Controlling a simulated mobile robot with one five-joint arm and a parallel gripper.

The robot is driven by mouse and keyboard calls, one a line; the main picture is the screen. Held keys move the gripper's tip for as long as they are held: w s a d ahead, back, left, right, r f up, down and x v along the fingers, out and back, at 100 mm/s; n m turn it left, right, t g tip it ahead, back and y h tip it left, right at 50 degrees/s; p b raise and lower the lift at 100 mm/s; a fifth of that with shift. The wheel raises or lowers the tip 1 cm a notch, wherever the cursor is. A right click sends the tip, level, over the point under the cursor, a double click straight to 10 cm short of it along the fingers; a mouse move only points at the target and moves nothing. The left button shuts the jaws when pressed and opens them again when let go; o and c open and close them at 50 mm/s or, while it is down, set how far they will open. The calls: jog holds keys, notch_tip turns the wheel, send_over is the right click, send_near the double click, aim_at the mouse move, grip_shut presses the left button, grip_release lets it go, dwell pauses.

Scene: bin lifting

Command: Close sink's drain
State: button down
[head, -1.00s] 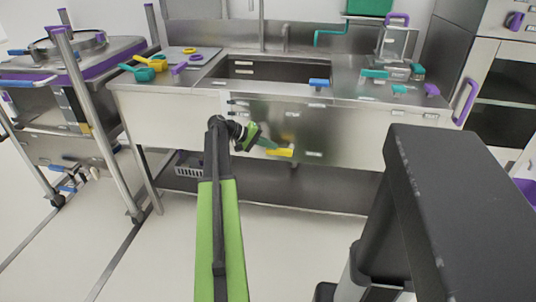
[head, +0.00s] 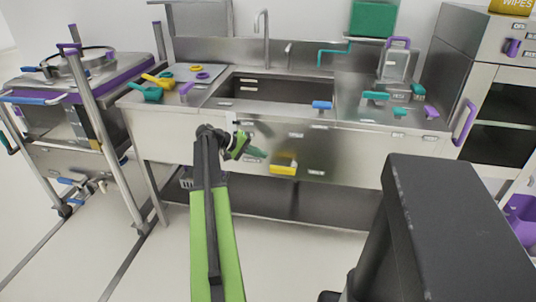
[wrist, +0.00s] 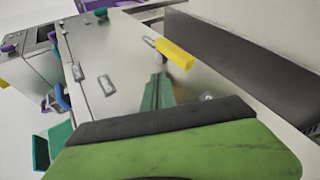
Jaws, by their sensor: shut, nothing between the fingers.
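The steel sink (head: 270,86) is set into the counter at the back in the head view. Its drain opening is hidden by the basin's front edge. A yellow handle (head: 284,168) sits on the sink unit's front panel, and it also shows in the wrist view (wrist: 176,54). I cannot tell whether it works the drain. My gripper (head: 259,154) is shut and empty, in front of the panel, just left of the yellow handle. In the wrist view its teal fingers (wrist: 158,90) point toward the panel, below the yellow handle and apart from it.
A blue handle (head: 321,105) is on the sink's front edge. Several teal and purple pieces are on the right counter, and a chopping board (head: 192,73) is on the left. A wheeled cooker (head: 75,105) stands left. Floor in front is clear.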

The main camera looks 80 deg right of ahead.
jog(key=p+v, duration=0.1)
jog(key=v, duration=0.4)
jog(key=shift+w+a+p, duration=0.15)
jog(key=shift+w+p, duration=0.2)
jog(key=shift+p, duration=0.05)
